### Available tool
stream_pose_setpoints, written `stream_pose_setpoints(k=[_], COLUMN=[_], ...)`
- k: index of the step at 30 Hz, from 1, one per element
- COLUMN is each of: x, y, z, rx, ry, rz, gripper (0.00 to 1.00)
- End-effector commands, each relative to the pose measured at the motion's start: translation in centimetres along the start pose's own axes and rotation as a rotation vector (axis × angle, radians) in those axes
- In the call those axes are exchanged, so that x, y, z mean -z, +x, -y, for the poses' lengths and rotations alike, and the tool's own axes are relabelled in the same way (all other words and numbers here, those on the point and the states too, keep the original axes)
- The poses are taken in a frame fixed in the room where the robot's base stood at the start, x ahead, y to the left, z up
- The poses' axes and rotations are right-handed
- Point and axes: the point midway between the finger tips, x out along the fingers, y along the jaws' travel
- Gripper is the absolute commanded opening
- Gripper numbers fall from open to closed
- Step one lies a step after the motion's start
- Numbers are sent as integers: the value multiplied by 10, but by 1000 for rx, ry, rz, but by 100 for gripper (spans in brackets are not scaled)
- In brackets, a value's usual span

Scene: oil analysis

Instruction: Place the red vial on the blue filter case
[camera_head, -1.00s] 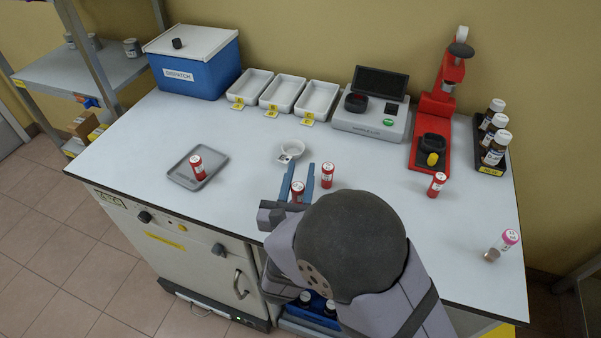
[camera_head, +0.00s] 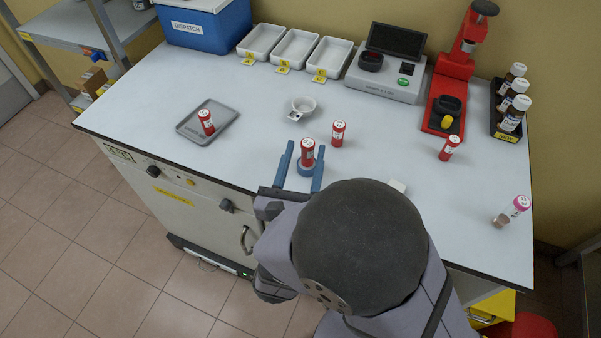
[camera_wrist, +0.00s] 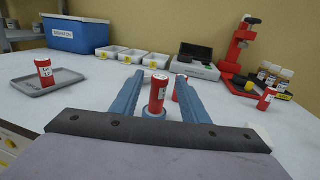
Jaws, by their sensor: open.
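A red vial (camera_head: 307,150) with a white cap stands upright on the round blue filter case (camera_head: 306,169) near the table's front edge. Both also show in the wrist view, the vial (camera_wrist: 158,95) above the blue rim of the case (camera_wrist: 153,116). My gripper (camera_head: 306,150) is open, with one blue finger on each side of the vial. In the wrist view gaps show between the vial and both fingers. The lower part of the case is partly hidden by my gripper.
Another red vial (camera_head: 338,133) stands close behind to the right. One red vial (camera_head: 207,122) stands on the grey tray (camera_head: 186,128). Another red vial (camera_head: 450,148) is before the red press (camera_head: 455,68). A pink-capped vial (camera_head: 515,208) is far right.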

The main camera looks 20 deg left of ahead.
Motion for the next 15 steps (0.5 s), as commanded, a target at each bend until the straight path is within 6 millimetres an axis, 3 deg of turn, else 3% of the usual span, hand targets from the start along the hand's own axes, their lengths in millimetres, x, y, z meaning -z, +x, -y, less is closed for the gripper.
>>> stream_pose_setpoints(k=[6, 15], x=[1, 0], y=[-30, -44], z=[-1, 0], rx=[-4, 0], ry=[0, 0], rz=[0, 0], gripper=[41, 41])
